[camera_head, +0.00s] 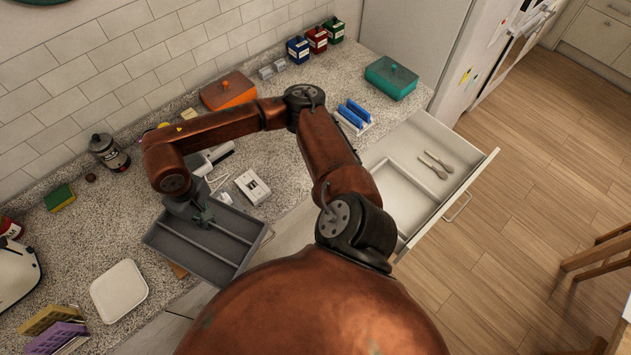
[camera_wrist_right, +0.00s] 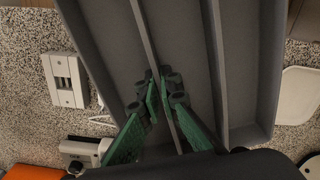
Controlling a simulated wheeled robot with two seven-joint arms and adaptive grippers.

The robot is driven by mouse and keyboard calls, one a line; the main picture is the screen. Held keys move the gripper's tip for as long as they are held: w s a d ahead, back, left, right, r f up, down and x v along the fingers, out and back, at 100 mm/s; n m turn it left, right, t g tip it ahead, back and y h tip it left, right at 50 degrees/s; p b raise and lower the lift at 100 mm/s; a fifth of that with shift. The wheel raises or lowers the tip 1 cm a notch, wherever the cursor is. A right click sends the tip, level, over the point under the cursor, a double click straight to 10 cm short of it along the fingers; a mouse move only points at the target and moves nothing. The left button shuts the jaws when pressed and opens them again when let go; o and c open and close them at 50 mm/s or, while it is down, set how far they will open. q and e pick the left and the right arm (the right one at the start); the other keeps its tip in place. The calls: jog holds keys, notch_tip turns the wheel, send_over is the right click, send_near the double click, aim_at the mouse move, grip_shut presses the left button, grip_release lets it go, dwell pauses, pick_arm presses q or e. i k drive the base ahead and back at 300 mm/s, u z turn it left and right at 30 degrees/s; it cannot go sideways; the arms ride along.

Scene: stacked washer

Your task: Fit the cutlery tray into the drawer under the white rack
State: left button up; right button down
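The grey cutlery tray (camera_head: 182,256) has long compartments split by thin dividers. My right gripper (camera_head: 203,218) reaches down into it, and in the right wrist view the green fingers (camera_wrist_right: 164,88) are closed on either side of a divider of the tray (camera_wrist_right: 95,50). The tray is over the counter's front part; its height above the counter is hard to tell. The open drawer (camera_head: 415,225) is at the right, below the white rack (camera_head: 366,127) holding blue items. My arm hides part of the drawer. My left gripper is not in view.
Two spoons (camera_head: 436,163) lie in the drawer's right part, beside a pale divided section. A white switch-like box (camera_head: 252,187) stands near the tray, a white board (camera_head: 119,290) to its left. A teal box (camera_head: 391,78) and orange box (camera_head: 228,91) are further back.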

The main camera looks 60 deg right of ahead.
aim_at(415, 195)
jog(key=k, duration=0.95)
jog(key=z, duration=1.5)
jog(key=i, duration=0.5)
